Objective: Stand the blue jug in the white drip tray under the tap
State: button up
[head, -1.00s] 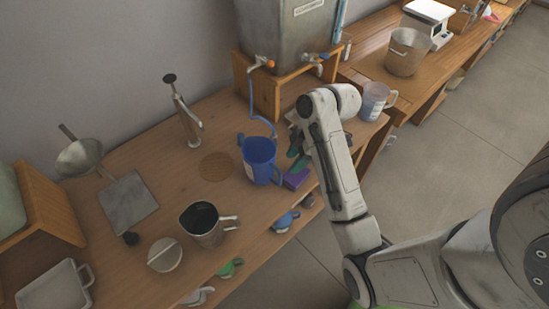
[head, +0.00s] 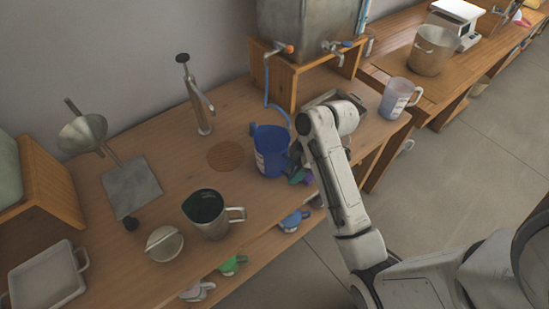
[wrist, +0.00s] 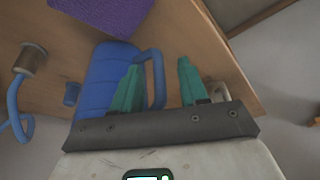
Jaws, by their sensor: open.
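The blue jug (head: 270,158) stands upright on the wooden bench, in front of the tank stand. In the wrist view the jug (wrist: 103,75) fills the left middle, and its handle (wrist: 157,75) lies between my fingers. My gripper (head: 297,165) is open, at the jug's right side; its teal fingers also show in the wrist view (wrist: 160,68). Contact with the handle cannot be told. A pale-rimmed tray (head: 326,97) is partly hidden behind my wrist, below the other tap (head: 335,46).
A purple block (wrist: 105,12) lies close to the jug. A steel jug (head: 207,215), round lid (head: 164,244), hand pump (head: 198,105) and pale handled tray (head: 45,277) stand left. A clear jug (head: 397,98) stands right. A round mat (head: 226,155) is bare.

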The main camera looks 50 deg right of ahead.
jog(key=shift+x, duration=0.75)
grip_shut()
